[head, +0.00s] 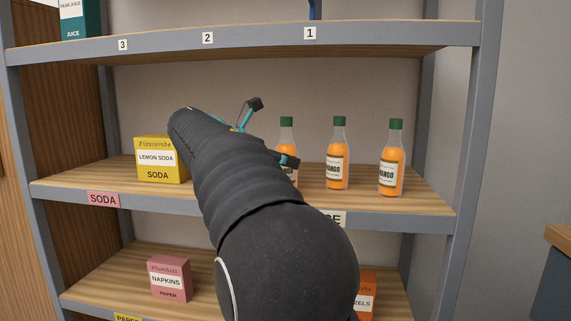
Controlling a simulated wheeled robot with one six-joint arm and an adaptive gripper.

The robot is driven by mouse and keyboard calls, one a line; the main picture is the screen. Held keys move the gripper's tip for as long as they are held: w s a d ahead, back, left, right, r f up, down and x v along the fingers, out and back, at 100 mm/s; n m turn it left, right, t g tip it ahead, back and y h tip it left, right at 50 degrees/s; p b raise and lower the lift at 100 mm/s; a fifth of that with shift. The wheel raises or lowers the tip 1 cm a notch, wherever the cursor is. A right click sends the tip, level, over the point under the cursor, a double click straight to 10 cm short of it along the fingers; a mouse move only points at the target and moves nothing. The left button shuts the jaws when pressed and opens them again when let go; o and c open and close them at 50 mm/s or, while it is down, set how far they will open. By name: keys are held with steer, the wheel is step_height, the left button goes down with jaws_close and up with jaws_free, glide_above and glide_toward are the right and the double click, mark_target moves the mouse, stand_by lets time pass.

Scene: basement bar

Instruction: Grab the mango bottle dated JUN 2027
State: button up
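Three orange mango bottles with green caps stand upright on the middle shelf in the head view: a left bottle (287,138), a middle bottle (338,152) and a right bottle (391,155). Their labels show "MANGO" in part; no date is readable. My gripper (273,131) has its two fingers spread apart, with nothing seen between them. It is just left of the left bottle, and its lower finger covers part of that bottle's label. I cannot tell whether it touches the bottle. My arm hides the shelf left of it.
A yellow lemon soda box (158,160) stands left of my arm on the middle shelf (433,205). The upper shelf (260,37) is overhead, with a teal juice carton (79,20). Below are a pink napkins box (169,279) and a partly hidden orange box (367,296). A grey post (470,130) bounds the right.

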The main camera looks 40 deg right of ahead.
steer(key=shift+x, duration=0.95)
steer(key=c, duration=1.5)
steer(key=shift+c, duration=0.5)
steer(key=shift+r, duration=0.15)
